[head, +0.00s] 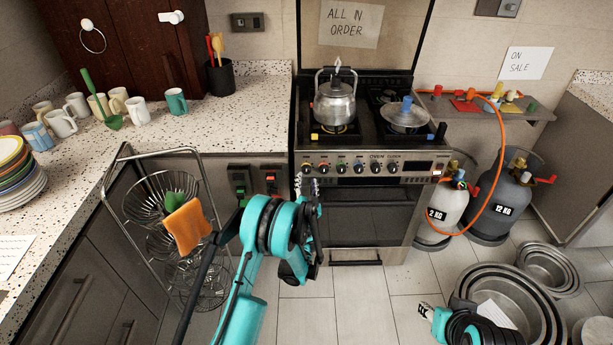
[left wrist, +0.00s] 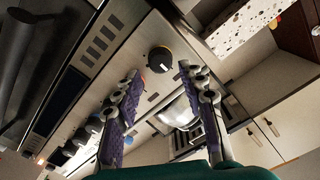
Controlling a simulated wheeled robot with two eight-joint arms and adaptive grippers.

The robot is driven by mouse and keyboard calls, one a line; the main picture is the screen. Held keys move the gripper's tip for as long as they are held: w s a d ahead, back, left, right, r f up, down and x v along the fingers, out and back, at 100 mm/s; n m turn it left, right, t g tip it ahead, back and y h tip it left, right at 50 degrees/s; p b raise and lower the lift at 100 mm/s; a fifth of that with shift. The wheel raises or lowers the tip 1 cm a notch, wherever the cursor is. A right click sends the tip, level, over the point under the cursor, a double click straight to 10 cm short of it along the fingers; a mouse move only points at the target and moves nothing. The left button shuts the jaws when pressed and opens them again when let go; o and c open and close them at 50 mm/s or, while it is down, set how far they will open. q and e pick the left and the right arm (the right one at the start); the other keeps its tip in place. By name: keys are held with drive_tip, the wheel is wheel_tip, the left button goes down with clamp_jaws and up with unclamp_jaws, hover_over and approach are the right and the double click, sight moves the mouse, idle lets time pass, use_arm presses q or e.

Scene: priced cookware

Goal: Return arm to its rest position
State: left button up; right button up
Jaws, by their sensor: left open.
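My left arm reaches up from the bottom middle of the head view, teal and black. Its gripper (head: 311,188) is at the left part of the stove's front panel, partly hidden by the wrist. In the left wrist view the two purple-padded fingers (left wrist: 160,76) are spread, with nothing between them. A black stove knob (left wrist: 160,59) shows just beyond the gap between the fingertips, apart from them. The stove (head: 370,168) has a row of knobs along its front.
Gas cylinders (head: 506,196) and metal pans (head: 512,290) are at the right. Floor before the stove is clear.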

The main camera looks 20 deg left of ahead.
use_arm(q)
drive_tip(key=shift+v, duration=1)
drive_tip(key=s+a+r+n+g+y, duration=0.1)
drive_tip(key=s+a+r+n+g, duration=0.2)
drive_tip(key=r, duration=0.7)
drive_tip(key=s+a+r+n+g, duration=0.1)
drive_tip(key=s+r, duration=0.2)
drive_tip(key=s, duration=0.3)
drive_tip(key=s+a+r+g, duration=0.1)
drive_tip(key=s+r+g, duration=0.15)
drive_tip(key=s, duration=0.25)
drive_tip(key=s+d+f+g+h, duration=0.1)
drive_tip(key=s+d+g+h, duration=0.1)
drive_tip(key=s, duration=1.1)
drive_tip(key=s+d+f+g+h, duration=0.2)
drive_tip(key=s+d+h, duration=0.2)
drive_tip(key=s, duration=1)
drive_tip(key=d, duration=0.3)
drive_tip(key=shift+m, duration=0.3)
